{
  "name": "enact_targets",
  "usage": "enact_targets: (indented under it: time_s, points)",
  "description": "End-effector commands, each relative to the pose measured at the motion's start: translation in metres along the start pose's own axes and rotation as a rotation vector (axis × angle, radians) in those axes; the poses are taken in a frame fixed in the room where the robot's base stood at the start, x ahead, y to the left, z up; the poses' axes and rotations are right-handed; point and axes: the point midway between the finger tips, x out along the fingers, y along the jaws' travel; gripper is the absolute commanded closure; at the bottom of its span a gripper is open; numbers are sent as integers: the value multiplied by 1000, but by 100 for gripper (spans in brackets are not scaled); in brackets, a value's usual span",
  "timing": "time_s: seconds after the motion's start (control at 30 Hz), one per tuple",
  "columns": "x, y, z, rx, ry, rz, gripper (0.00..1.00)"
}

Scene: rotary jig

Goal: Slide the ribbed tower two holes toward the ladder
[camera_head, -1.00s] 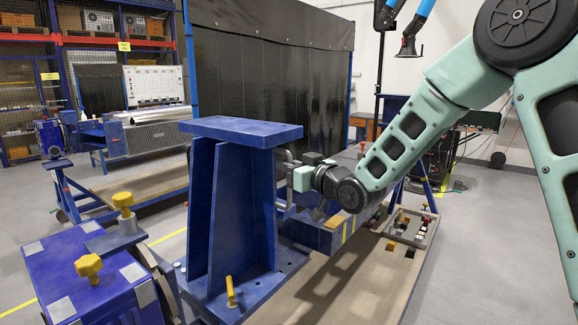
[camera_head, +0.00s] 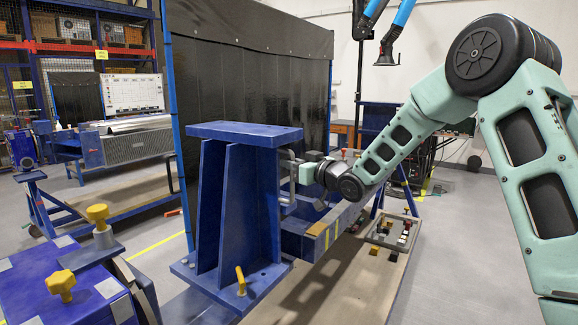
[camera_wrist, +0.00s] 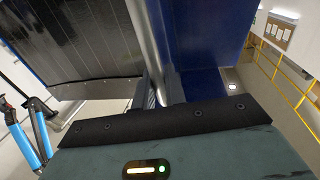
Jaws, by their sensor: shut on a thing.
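The ribbed tower (camera_head: 211,210) is a blue upright with a flat top plate, vertical ribs and a foot plate, standing in the middle of the head view. A yellow-handled pin (camera_head: 240,281) stands at its foot plate. My gripper (camera_head: 292,168) is at the tower's right side, shut on the grey bar handle there. In the wrist view the bar (camera_wrist: 145,35) runs down between my fingers (camera_wrist: 158,95), beside the tower's blue face (camera_wrist: 200,35). The fingertips are partly hidden. I cannot make out a ladder for certain.
A blue box with yellow knobs (camera_head: 62,284) stands left of the tower. A tray of small parts (camera_head: 392,234) lies beyond. A black curtain (camera_head: 250,80) hangs behind. Wooden boarding shows at front right.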

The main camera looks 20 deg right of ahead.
Motion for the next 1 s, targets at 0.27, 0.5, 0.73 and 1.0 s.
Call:
enact_targets:
  time_s: [0.27,0.5,0.73,1.0]
  points:
    - [0,0,0,0,-1,0,71]
    - [-6,0,1,-1,0,0,71]
    - [-47,1,2,-4,0,3,71]
    - [-111,1,3,-3,-1,4,71]
